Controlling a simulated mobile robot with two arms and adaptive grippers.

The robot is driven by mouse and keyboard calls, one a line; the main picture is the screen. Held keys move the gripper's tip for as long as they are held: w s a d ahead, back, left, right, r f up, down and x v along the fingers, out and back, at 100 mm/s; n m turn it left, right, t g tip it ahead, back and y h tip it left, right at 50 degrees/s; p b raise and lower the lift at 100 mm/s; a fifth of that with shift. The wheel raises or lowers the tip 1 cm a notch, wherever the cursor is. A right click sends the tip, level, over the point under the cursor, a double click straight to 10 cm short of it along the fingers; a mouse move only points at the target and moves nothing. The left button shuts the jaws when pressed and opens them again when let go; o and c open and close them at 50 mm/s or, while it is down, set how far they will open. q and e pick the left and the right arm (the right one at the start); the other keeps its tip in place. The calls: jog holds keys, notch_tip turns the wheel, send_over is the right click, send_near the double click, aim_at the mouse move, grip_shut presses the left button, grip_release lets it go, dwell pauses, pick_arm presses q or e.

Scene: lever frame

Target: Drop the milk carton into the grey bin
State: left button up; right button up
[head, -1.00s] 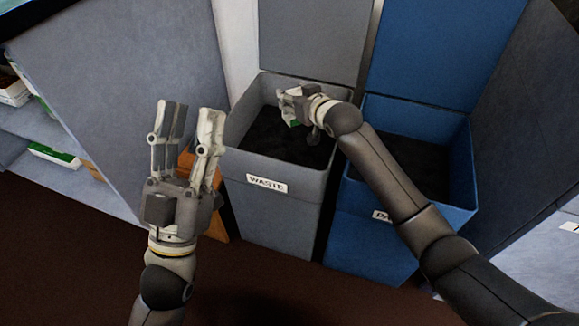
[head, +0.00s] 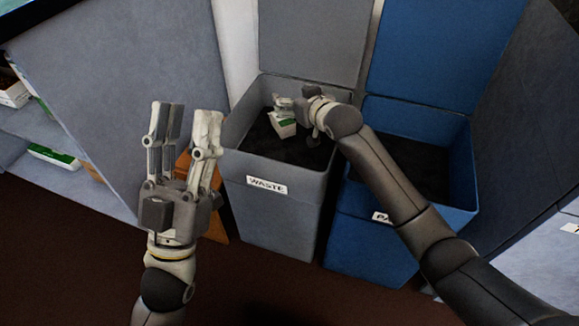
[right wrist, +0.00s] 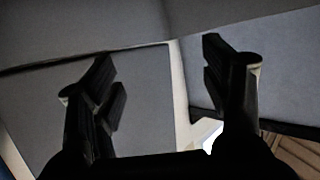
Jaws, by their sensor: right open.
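The milk carton (head: 284,124), small and white with green, shows just below my right gripper (head: 281,103), over the dark inside of the grey bin (head: 275,187) labelled WASTE. I cannot tell whether it is in the air or resting inside. My right gripper is open above the bin. In the right wrist view its fingers (right wrist: 164,70) are spread with nothing between them. My left gripper (head: 187,115) is open and empty, in front of the bin's left side.
A blue bin (head: 375,245) stands right of the grey one, its raised lid (head: 440,50) behind it. A grey panel (head: 120,90) and shelves with cartons (head: 52,155) are at left. An orange object (head: 215,225) is partly hidden behind my left gripper.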

jog(key=v, duration=1.2)
jog(key=shift+d, duration=0.1)
